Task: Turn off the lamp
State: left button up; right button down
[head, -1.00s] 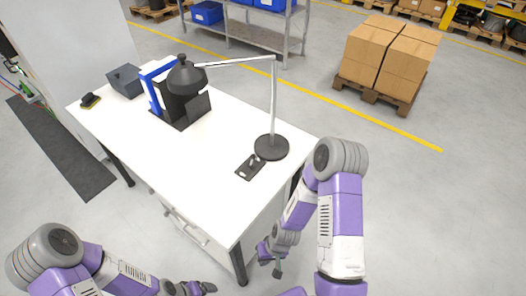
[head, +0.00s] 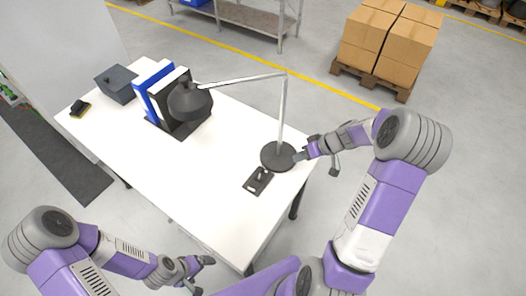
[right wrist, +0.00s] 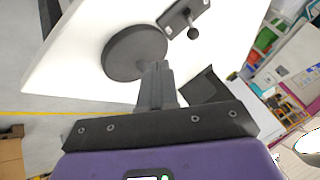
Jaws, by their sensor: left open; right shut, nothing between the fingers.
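The desk lamp has a dark shade (head: 190,101), a silver pole (head: 281,112) and a round black base (head: 270,160) on the white table. Beside the base lies a small dark plate with an upright lever or knob (head: 258,180); whether it is the lamp's switch I cannot tell. My right gripper (head: 298,157) is shut and empty at the right side of the base. In the right wrist view its fingertips (right wrist: 157,68) overlap the edge of the base (right wrist: 128,52); contact is unclear. The plate (right wrist: 184,15) lies beyond. My left gripper (head: 204,275) is open and empty, low in front of the table.
On the white table (head: 165,170) stand blue, white and black binders (head: 160,88), a dark grey box (head: 117,84) and a yellow-black item (head: 80,108). The table's front middle is clear. Boxes on a pallet (head: 388,45) stand behind on the floor.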

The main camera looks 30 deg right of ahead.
aim_at(261, 170)
jog(key=b+x, duration=0.1)
jog(key=x, duration=0.9)
jog(key=shift+w+a+f, duration=0.1)
jog(key=shift+f, duration=0.15)
jog(key=shift+a+r, duration=0.3)
jog(key=shift+a, duration=0.65)
jog(key=shift+a+r, duration=0.3)
jog(key=shift+a, duration=0.6)
